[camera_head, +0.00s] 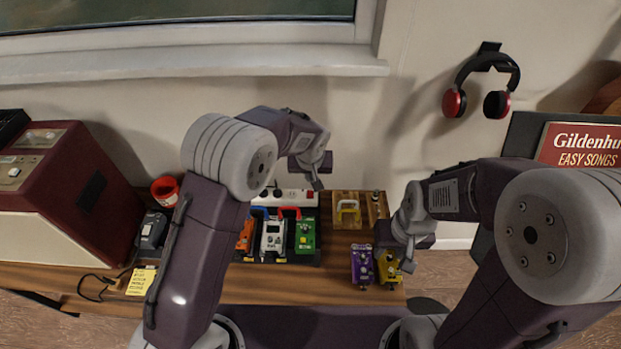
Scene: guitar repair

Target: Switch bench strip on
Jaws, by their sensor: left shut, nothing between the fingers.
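The white bench strip (298,197) lies at the back of the wooden bench against the wall, with dark sockets on its face. Part of its left end is behind my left arm. My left gripper (318,184) is shut and empty, and it appears above the right end of the strip. I cannot tell whether it touches the strip, and the strip's switch is too small to make out. My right gripper (408,264) is low at the bench's right side, by a yellow pedal (387,266); its fingers are not clear.
Orange, white and green pedals (305,236) sit on a dark board in front of the strip. A purple pedal (362,264) stands beside the yellow one. A wooden block with a yellow clamp (347,212) is right of the strip. A red amplifier (70,190) stands left. Headphones (483,80) hang on the wall.

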